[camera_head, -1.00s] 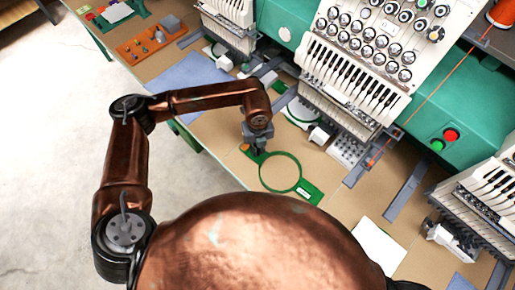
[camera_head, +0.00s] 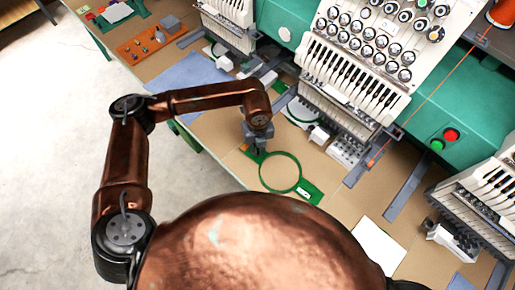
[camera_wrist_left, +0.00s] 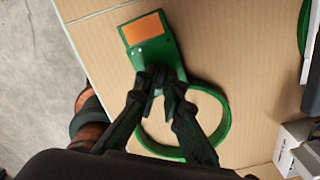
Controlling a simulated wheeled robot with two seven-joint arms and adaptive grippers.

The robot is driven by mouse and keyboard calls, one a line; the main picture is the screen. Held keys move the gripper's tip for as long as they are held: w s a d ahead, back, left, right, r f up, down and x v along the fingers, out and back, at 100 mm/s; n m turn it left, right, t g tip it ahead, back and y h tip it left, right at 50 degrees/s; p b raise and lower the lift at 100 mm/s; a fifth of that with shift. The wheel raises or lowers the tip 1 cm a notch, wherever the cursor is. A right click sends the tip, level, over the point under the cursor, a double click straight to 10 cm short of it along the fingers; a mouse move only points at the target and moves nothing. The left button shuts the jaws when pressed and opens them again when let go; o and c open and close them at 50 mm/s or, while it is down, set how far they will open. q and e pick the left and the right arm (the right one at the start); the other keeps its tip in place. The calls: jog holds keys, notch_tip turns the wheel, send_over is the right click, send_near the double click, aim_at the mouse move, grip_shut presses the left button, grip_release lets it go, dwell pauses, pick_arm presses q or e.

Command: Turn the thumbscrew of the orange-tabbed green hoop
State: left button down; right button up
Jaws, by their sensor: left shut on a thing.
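The green hoop (camera_head: 298,173) lies flat on the tan tabletop in front of the embroidery machine. In the left wrist view the hoop ring (camera_wrist_left: 225,118) shows behind my fingers, and its green bracket carries an orange tab (camera_wrist_left: 144,27). My left gripper (camera_head: 256,148) points down at the hoop's bracket end. In the left wrist view the left gripper's fingertips (camera_wrist_left: 158,84) are closed together at the bracket's lower part, shut on the thumbscrew, which the fingers mostly hide. My right gripper is not in view.
The embroidery machine head (camera_head: 345,80) stands behind the hoop. A blue sheet (camera_head: 192,82) lies to the left, a white sheet (camera_head: 378,247) to the right. An orange tray (camera_head: 150,42) with small parts sits at the back left. Bare table surrounds the hoop.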

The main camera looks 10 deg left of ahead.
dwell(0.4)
pick_arm(q)
jog(key=c, duration=2)
grip_release()
jog(key=shift+c, duration=0.2)
notch_tip(320, 180, up, 12)
